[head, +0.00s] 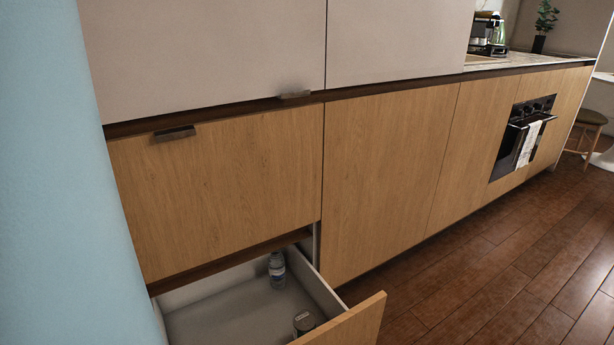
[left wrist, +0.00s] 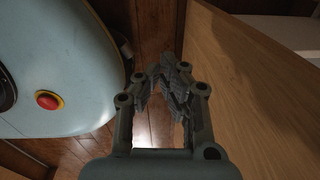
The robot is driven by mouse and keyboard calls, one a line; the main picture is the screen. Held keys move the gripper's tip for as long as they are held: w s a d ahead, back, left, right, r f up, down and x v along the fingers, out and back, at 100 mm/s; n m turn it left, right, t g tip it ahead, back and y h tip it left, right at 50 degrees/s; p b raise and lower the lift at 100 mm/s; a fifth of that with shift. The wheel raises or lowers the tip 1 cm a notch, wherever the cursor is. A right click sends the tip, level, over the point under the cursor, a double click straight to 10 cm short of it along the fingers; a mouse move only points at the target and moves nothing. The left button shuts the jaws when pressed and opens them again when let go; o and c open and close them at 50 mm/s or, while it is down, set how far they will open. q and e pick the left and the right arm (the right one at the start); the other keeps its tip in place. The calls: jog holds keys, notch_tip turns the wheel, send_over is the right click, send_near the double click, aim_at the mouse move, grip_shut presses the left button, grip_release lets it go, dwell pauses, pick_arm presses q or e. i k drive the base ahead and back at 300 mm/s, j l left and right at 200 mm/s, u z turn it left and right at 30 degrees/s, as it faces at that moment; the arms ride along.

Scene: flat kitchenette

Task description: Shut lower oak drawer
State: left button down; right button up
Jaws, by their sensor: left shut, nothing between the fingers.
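The lower oak drawer (head: 352,322) is pulled out at the bottom of the head view. Its white inside shows, with a clear bottle (head: 277,270) at the back and a dark can (head: 303,322) near the front. In the left wrist view the oak panel (left wrist: 245,85), which looks like the drawer front, runs along the right side. My left gripper (left wrist: 172,75) is shut and empty, beside that panel; I cannot tell whether it touches. Neither gripper shows in the head view, and the right gripper is in no view.
The upper oak drawer (head: 215,185) with a dark handle (head: 175,133) is closed. An oven (head: 522,135) with a towel sits further right in the cabinet row. The wooden floor (head: 500,265) is clear right of the drawer. A stool (head: 590,120) stands far right.

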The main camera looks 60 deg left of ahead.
aim_at(239, 305)
jog(key=u, duration=1.85)
jog(key=i+l, duration=0.1)
jog(key=l, duration=0.15)
jog(key=i+l+u, duration=0.15)
jog(key=k+l, duration=0.05)
jog(key=l, duration=0.05)
